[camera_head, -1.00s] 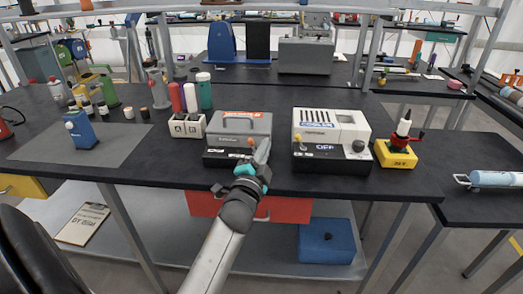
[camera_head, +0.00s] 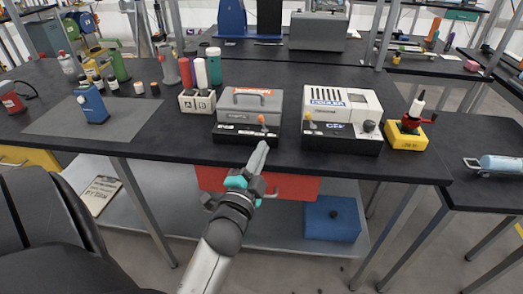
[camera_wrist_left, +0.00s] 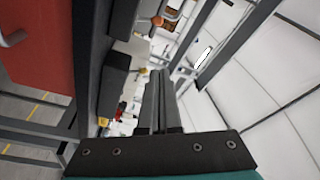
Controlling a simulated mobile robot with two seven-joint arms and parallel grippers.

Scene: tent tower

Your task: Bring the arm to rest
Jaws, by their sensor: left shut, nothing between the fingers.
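My left gripper (camera_head: 258,158) is in front of the bench's front edge in the head view, below the grey device with the orange knob (camera_head: 248,115). Its fingers are together with nothing between them. The left wrist view shows the same closed fingers (camera_wrist_left: 160,100) pointing away from the camera, with the red drawer front at its upper left. My right gripper is not in view.
The black bench (camera_head: 155,135) carries a white device (camera_head: 342,105), a yellow-based stand (camera_head: 405,137), a two-socket block (camera_head: 197,101) and a blue bottle (camera_head: 91,104). Under it are a red drawer (camera_head: 295,187) and a blue box (camera_head: 332,220) on a shelf.

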